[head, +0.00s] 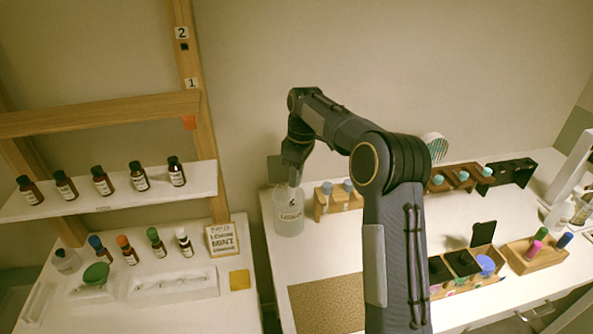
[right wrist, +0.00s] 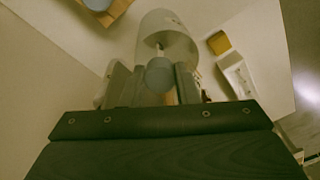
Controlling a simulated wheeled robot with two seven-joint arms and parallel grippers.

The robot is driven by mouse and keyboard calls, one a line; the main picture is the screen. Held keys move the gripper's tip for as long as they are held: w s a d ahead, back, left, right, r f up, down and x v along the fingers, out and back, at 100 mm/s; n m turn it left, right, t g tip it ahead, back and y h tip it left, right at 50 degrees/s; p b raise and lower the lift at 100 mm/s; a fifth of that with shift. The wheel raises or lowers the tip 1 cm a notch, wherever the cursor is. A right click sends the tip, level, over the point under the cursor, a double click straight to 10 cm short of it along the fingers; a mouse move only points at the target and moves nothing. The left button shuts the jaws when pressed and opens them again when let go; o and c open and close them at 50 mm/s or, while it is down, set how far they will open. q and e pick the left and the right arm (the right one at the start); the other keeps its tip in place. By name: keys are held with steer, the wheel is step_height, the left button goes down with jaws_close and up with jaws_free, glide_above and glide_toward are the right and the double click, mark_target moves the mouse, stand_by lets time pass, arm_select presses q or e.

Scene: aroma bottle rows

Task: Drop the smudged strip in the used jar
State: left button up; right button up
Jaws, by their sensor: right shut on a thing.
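My right gripper (head: 293,176) is directly above a translucent whitish jar (head: 289,222) with a small label whose writing I cannot read for certain. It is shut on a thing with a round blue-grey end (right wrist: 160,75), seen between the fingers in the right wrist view. A thin pale part, likely the strip, extends from it toward the jar's mouth; no smudge can be made out. The jar (right wrist: 168,25) is just beyond the fingertips in that view. Whether the strip's lower end is inside the jar, I cannot tell. My left gripper is not in view.
A wooden rack (head: 338,205) with blue-capped vials stands right of the jar. A brown mat (head: 325,305) lies in front. A bottle shelf (head: 110,195) and a lemon mint card (head: 222,239) are at left. Wooden boxes and trays fill the right side.

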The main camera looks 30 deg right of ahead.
steer(key=shift+f, duration=0.35)
steer(key=o, duration=0.9)
steer(key=r, duration=0.7)
steer(key=shift+s+d+r, duration=0.1)
steer(key=shift+d+r, duration=0.1)
steer(key=shift+d, duration=0.15)
steer(key=shift+r, duration=0.2)
